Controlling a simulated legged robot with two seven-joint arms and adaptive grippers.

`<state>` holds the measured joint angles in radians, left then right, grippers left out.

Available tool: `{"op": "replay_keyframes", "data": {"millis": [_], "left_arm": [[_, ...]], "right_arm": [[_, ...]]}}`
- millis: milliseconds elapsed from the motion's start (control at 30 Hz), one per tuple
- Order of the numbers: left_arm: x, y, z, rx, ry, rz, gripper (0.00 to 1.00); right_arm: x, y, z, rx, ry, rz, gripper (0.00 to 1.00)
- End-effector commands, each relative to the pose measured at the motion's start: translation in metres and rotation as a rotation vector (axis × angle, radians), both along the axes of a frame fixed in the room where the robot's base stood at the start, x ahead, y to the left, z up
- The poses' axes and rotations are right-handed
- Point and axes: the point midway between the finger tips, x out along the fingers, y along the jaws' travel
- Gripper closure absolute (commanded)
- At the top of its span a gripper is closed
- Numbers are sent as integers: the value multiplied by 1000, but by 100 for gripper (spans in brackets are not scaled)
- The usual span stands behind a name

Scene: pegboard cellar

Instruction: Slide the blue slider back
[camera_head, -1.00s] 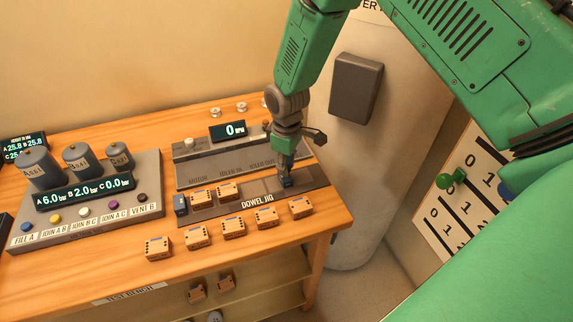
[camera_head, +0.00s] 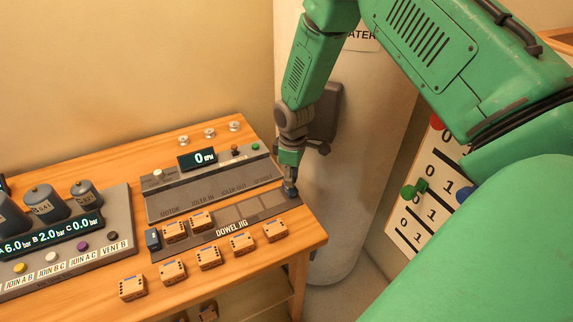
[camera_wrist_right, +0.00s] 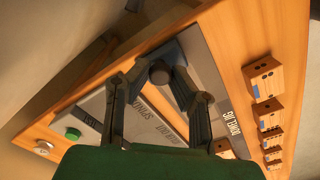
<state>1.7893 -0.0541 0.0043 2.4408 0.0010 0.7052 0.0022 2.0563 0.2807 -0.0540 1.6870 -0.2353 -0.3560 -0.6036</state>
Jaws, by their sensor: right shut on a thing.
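The blue slider (camera_head: 291,192) is a small dark blue block at the right end of the grey dowel jig (camera_head: 215,243). My right gripper (camera_head: 289,182) comes down on it from above and is shut on it. In the right wrist view, a dark round knob (camera_wrist_right: 160,72) shows between the fingertips, and the jig (camera_wrist_right: 222,85) runs beside the gripper. The lower part of the slider is partly hidden by the fingers. My left gripper is not in view.
Two wooden blocks (camera_head: 175,231) sit in the jig's left part, and several more (camera_head: 209,257) lie in front. A grey panel with a 0 RPM display (camera_head: 197,159) is behind. A tall pale tank (camera_head: 350,200) stands close to the right table edge.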

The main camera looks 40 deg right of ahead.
Motion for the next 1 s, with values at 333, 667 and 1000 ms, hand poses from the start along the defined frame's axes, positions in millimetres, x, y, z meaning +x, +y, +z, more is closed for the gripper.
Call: {"op": "replay_keyframes", "data": {"millis": [333, 667, 1000], "left_arm": [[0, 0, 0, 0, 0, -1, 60], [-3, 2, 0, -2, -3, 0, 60], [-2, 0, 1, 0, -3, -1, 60]], "right_arm": [[-1, 1, 0, 0, 1, -1, 61], [1, 1, 41, 0, -5, -1, 61], [0, -5, 103, 4, 0, -1, 61]]}}
